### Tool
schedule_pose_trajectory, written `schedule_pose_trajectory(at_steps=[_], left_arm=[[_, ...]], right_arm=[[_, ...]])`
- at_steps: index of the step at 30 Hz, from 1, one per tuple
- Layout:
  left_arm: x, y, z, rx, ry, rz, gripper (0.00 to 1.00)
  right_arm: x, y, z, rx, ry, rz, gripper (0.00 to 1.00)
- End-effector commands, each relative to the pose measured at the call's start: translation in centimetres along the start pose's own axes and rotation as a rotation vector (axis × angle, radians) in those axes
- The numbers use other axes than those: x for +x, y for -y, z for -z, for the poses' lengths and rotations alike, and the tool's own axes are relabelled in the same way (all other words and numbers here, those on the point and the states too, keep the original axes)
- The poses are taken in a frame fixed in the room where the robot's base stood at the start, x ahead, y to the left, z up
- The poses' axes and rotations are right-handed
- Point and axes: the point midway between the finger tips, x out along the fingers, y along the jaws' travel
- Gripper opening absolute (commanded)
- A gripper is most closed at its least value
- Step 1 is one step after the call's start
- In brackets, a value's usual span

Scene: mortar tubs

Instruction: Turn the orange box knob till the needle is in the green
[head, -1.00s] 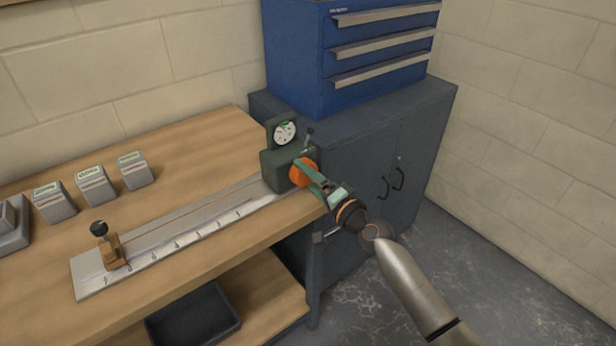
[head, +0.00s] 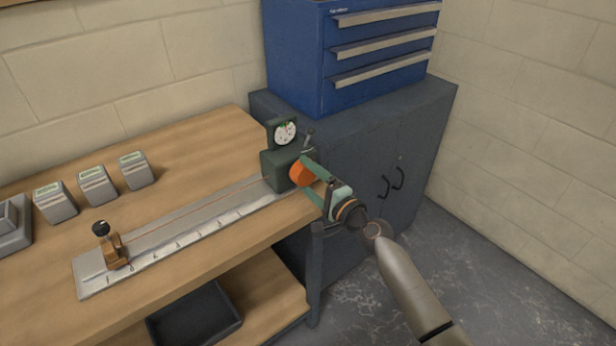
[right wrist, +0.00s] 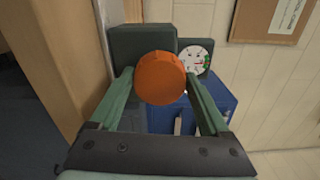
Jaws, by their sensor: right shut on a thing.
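The orange knob (head: 302,174) is on the front of a dark green box (head: 281,165) at the right end of the bench's metal rail. My right gripper (head: 311,173) is shut on the knob, with one finger on each side; the right wrist view shows the knob (right wrist: 160,78) between the two fingers. The round white dial (head: 286,132) sits above the box and also shows in the right wrist view (right wrist: 195,60), where a green mark is near its edge. The needle is too small to read surely. My left gripper is not in view.
A metal rail (head: 190,232) with a brown slider (head: 113,248) runs along the wooden bench. Several small grey blocks (head: 97,186) stand behind it. A grey cabinet (head: 370,150) with a blue drawer chest (head: 350,60) on it stands close behind and right of the box.

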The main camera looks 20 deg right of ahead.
Motion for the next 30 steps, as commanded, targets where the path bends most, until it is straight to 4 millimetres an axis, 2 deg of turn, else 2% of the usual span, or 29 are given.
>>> schedule_pose_trajectory(at_steps=[6, 7, 12, 19, 23, 30], left_arm=[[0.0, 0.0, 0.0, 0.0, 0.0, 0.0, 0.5], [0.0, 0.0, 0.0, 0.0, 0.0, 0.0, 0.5], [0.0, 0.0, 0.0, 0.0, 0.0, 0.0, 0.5], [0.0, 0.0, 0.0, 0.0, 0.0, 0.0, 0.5], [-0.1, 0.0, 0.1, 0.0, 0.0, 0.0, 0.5], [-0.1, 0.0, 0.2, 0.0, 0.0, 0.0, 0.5]], right_arm=[[0.0, -0.1, 0.0, 0.001, 0.001, -0.002, 0.24], [0.0, -0.1, 0.0, 0.001, 0.001, -0.002, 0.82], [0.0, -0.1, 0.0, 0.0, 0.0, -0.002, 1.0], [-0.1, 0.0, 0.0, -0.002, 0.0, -0.001, 1.0], [-0.8, -0.1, 0.0, -0.003, 0.0, -0.001, 1.0], [-4.9, -0.2, 0.0, -0.004, -0.001, -0.003, 1.0]])
